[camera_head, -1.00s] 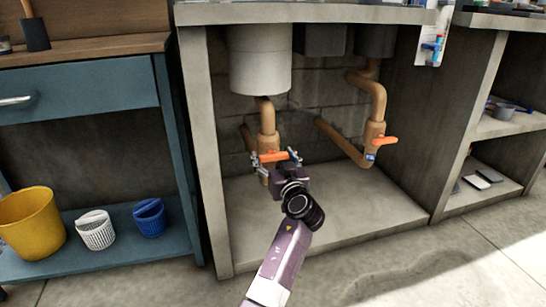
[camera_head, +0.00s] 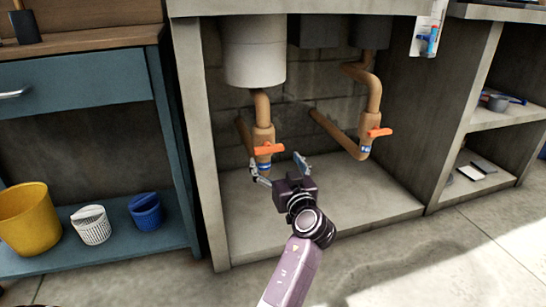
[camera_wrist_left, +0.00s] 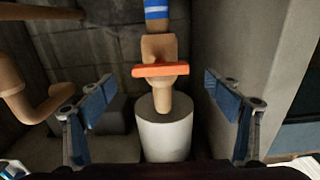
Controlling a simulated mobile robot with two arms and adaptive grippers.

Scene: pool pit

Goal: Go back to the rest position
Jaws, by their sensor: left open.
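My left gripper (camera_head: 280,168) is open and empty in the head view, in front of the lower part of the left pipe (camera_head: 262,108) under the counter. Its two fingers stand wide apart. In the left wrist view the open gripper (camera_wrist_left: 158,105) frames an orange valve handle (camera_wrist_left: 160,70), with clear space between each finger and the handle. The same orange handle shows in the head view (camera_head: 268,149), set crosswise on the pipe above a blue band, just above the fingertips. My right gripper is not in view.
A second pipe with an orange handle (camera_head: 380,132) is to the right. Concrete side walls (camera_head: 208,150) and the counter top (camera_head: 300,8) enclose the space. A teal shelf at left holds a yellow bucket (camera_head: 30,217), a white basket (camera_head: 91,225) and a blue basket (camera_head: 146,212). Floor in front is clear.

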